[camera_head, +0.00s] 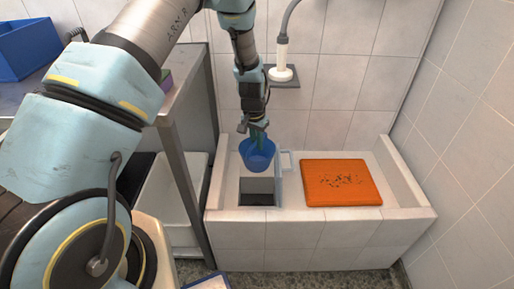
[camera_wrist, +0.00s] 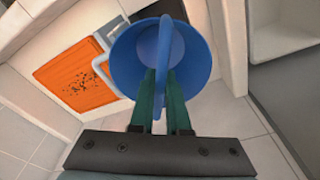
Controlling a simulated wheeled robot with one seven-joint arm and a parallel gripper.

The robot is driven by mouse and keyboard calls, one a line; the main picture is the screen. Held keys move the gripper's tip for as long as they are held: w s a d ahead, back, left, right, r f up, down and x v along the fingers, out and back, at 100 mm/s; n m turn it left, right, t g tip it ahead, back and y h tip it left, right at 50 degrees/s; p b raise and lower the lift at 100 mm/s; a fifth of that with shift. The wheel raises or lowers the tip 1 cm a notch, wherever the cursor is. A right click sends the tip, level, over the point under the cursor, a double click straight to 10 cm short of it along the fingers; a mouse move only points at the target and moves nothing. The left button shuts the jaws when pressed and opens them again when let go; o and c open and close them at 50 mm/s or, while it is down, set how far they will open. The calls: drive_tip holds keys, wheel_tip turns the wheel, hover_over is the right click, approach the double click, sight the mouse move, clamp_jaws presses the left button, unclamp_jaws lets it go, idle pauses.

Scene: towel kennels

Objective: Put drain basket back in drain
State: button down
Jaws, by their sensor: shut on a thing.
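The blue drain basket (camera_head: 257,157) hangs from my gripper (camera_head: 258,134) above the tiled basin. In the wrist view the green fingers of my gripper (camera_wrist: 160,78) are shut on the upright handle across the blue basket (camera_wrist: 122,62). The drain (camera_head: 257,191) is a dark square opening in the basin's left part, just below and slightly nearer than the basket in the head view. The basket is apart from it. A light grey lid or grate (camera_head: 279,178) stands upright along the opening's right side.
An orange mat (camera_head: 341,183) with dark specks lies in the basin to the right; it also shows in the wrist view (camera_wrist: 75,75). The low tiled basin wall (camera_head: 320,236) runs along the front. A steel table (camera_head: 181,110) stands left. A hose fitting (camera_head: 282,62) hangs on the back wall.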

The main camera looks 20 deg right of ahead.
drive_tip(key=shift+w+d+f+b, duration=0.15)
drive_tip(key=shift+w+d+f, duration=0.05)
drive_tip(key=shift+w, duration=0.2)
drive_tip(key=shift+w+d+f+b, duration=0.15)
drive_tip(key=shift+w+f, duration=0.05)
drive_tip(key=shift+w, duration=0.15)
drive_tip(key=shift+w+f+b, duration=0.1)
drive_tip(key=shift+f+b, duration=0.2)
drive_tip(key=shift+f, duration=0.1)
wheel_tip(320, 180, down, 28)
drive_tip(key=b, duration=1.8)
drive_tip(key=shift+c, duration=1.7)
unclamp_jaws()
drive_tip(key=shift+r, duration=0.15)
wheel_tip(320, 180, up, 16)
drive_tip(key=p, duration=1.1)
